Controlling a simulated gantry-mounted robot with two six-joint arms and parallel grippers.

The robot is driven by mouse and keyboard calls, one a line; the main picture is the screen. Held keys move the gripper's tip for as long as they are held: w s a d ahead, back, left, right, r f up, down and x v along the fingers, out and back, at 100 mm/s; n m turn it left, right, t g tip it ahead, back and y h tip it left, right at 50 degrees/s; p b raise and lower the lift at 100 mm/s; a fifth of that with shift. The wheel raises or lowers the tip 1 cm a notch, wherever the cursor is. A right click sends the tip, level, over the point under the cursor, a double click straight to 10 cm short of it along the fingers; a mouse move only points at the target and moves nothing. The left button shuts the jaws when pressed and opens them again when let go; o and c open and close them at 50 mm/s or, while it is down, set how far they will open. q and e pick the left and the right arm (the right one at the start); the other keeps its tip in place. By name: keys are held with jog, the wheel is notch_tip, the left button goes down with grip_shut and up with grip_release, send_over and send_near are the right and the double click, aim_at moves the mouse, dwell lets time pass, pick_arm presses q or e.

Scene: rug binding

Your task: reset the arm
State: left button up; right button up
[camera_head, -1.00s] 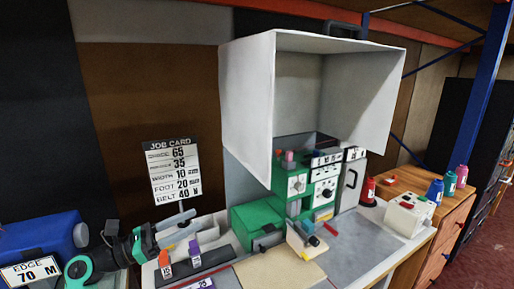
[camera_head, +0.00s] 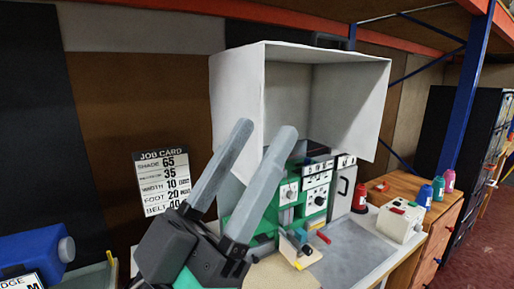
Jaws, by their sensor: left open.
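My left gripper (camera_head: 246,178) is raised close to the camera in the lower middle of the view. Its two long grey fingers are apart, with nothing between them, and point up toward the white hood. It stands in front of the green and white machine (camera_head: 292,193) and hides part of it and the bench's left side. My right gripper is out of the picture.
A white open hood (camera_head: 238,95) overhangs the machine. A job card (camera_head: 162,180) stands at left, beyond a blue bottle-like object (camera_head: 30,249). A white box (camera_head: 401,220), a red spool (camera_head: 360,197) and coloured bottles (camera_head: 438,188) are at right. The grey mat (camera_head: 350,252) is clear.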

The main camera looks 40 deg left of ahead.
pick_arm(q)
notch_tip(320, 180, up, 44)
jog(key=p, duration=4.4)
jog(key=shift+r, duration=0.15)
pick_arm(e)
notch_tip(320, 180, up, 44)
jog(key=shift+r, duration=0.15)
pick_arm(q)
jog(key=shift+a+y, duration=0.15)
jog(key=shift+y, duration=0.15)
